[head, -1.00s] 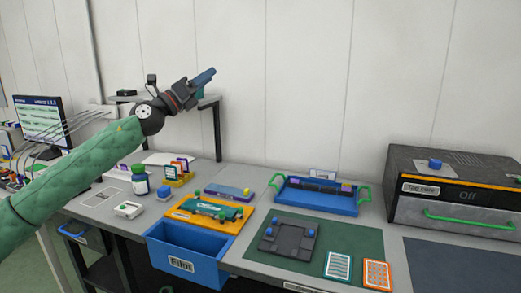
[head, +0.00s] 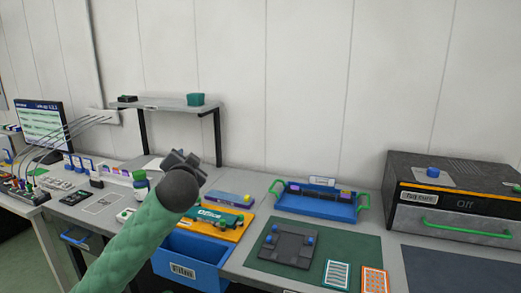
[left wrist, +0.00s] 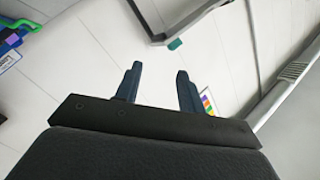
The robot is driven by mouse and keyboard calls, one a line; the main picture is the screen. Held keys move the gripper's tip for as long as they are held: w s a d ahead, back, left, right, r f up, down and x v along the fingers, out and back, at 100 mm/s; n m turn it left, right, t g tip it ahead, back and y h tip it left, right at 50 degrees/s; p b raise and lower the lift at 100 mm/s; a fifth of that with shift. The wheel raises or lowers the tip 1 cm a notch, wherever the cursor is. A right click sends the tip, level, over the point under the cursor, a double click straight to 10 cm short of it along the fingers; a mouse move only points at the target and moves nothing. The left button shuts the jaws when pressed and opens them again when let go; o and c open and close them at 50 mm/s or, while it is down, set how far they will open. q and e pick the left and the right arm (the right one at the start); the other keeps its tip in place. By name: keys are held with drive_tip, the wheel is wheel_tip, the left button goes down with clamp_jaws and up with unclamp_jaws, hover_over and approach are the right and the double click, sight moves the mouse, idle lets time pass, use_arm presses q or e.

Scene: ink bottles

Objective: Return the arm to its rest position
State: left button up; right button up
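My left arm comes in from the bottom of the head view. Its gripper (head: 180,158) is raised above the workbench, pointing away, and is partly hidden behind my own wrist. In the left wrist view the two dark blue fingers (left wrist: 158,82) stand apart with nothing between them, so it is open and empty. A white wall and part of the shelf frame show beyond the fingers. A small dark green box (head: 196,99) stands on the raised shelf (head: 168,107), apart from the gripper. My right gripper is not in view.
A green-and-white bottle (head: 140,180) stands just left of my arm. A blue bin (head: 185,262), an orange tray (head: 232,233), a blue tray with green handles (head: 318,205) and a dark green mat (head: 345,252) lie to the right. A black oven-like box (head: 455,190) stands far right.

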use_arm(q)
drive_tip(key=s+d+f+n+g+h+p, duration=0.15)
drive_tip(key=s+f+g, duration=0.25)
drive_tip(key=s+f, duration=0.75)
drive_tip(key=s+d+f+n+g+h+p, duration=0.1)
drive_tip(key=s+d+f+g+h+p, duration=0.2)
drive_tip(key=s+f, duration=0.85)
drive_tip(key=s+d+f+n+g+p, duration=0.1)
drive_tip(key=s+f+g, duration=0.6)
drive_tip(key=s+f, duration=1.5)
drive_tip(key=s+n+p, duration=0.1)
drive_tip(key=s+p, duration=0.1)
drive_tip(key=s, duration=0.1)
drive_tip(key=shift+d+f+g, duration=0.2)
drive_tip(key=shift+d+g, duration=0.2)
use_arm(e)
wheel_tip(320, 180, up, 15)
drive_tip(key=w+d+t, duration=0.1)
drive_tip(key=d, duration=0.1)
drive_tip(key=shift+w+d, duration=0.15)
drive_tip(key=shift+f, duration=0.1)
